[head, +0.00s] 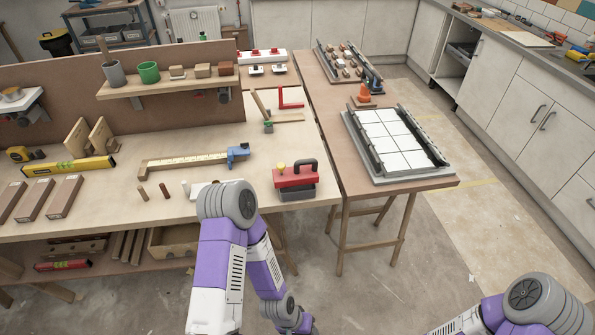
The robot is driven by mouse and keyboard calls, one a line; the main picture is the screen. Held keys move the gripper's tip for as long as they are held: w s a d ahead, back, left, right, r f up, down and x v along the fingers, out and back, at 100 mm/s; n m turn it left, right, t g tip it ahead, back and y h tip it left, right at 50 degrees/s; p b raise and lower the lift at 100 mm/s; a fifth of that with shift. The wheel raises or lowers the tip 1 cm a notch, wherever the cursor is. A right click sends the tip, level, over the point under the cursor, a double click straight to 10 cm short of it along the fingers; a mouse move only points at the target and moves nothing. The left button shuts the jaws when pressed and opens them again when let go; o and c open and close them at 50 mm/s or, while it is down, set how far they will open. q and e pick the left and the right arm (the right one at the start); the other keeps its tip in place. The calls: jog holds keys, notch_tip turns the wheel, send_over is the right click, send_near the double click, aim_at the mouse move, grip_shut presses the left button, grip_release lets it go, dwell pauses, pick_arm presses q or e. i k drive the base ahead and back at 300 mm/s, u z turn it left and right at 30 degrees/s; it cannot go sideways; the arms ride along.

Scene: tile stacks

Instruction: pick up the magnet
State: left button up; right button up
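The magnet (296,176) appears to be the red block with a black arched handle and a yellow knob. It sits upright near the front right corner of the wooden workbench (215,207), with a dark grey part under the red body. My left arm rises in front of the bench, to the left of the magnet, and bends back down. Its gripper does not show clearly. My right arm shows only at the bottom right corner, and its gripper is out of the picture. Neither arm touches the magnet.
A blue-ended caliper-like tool (195,159) lies left of the magnet, with small pegs (164,191) before it. A narrow table (333,130) to the right bears a tray of white tiles (390,140) and an orange cone-like piece (363,91). Floor is open right of it.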

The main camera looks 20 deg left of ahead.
aim_at(304, 171)
jog(key=k, duration=0.5)
jog(key=u, duration=1.75)
jog(key=i, duration=1.15)
jog(key=z, duration=0.15)
